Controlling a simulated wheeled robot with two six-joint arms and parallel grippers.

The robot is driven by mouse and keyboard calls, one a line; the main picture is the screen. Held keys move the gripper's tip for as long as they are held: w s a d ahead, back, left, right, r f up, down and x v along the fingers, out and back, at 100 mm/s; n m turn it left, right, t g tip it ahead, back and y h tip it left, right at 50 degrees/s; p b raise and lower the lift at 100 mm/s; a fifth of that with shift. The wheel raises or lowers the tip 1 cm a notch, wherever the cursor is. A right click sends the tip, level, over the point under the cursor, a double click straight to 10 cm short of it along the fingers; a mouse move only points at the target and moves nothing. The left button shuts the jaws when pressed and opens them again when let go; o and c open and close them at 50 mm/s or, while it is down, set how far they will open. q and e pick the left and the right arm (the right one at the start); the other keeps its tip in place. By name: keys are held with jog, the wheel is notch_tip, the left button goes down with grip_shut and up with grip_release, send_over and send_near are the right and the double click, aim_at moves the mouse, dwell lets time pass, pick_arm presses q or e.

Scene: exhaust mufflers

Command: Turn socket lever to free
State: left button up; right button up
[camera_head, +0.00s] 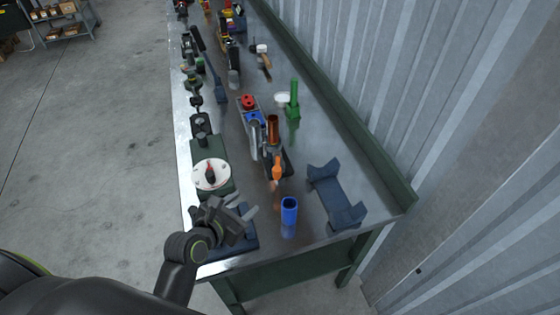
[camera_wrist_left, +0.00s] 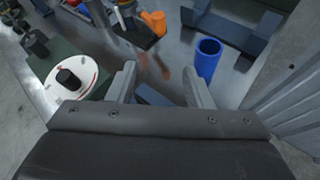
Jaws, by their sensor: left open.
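A white round dial (camera_head: 203,184) sits on a dark green base at the bench's left edge, with a small black and red lever (camera_head: 210,172) on its face. In the left wrist view the dial (camera_wrist_left: 88,72) is at the left, with its dark lever (camera_wrist_left: 68,79) and a red mark near the rim. No label telling which setting is free can be read. My left gripper (camera_head: 243,207) is open and empty, just in front of the dial and apart from it. Its two grey fingers (camera_wrist_left: 160,72) are spread in the wrist view. My right gripper is not in view.
A blue cup (camera_head: 289,212) stands near the bench's front, right of my gripper. A dark blue cradle (camera_head: 337,197) lies further right. An orange-handled tool (camera_head: 277,168) is behind the cup. Many tools fill the bench further back. A corrugated wall (camera_head: 440,90) bounds the right.

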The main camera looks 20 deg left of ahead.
aim_at(274, 172)
pick_arm(q)
jog(key=w+d+f, duration=0.1)
jog(key=w, duration=0.4)
jog(key=w+d+f+n+p, duration=0.1)
jog(key=w+f, duration=0.1)
jog(key=w, duration=0.4)
jog(key=w+d+f+n, duration=0.1)
jog(key=w+d+f, duration=0.1)
jog(key=w, duration=0.4)
jog(key=shift+w+f+t, duration=0.25)
jog(key=shift+t, duration=0.15)
grip_shut()
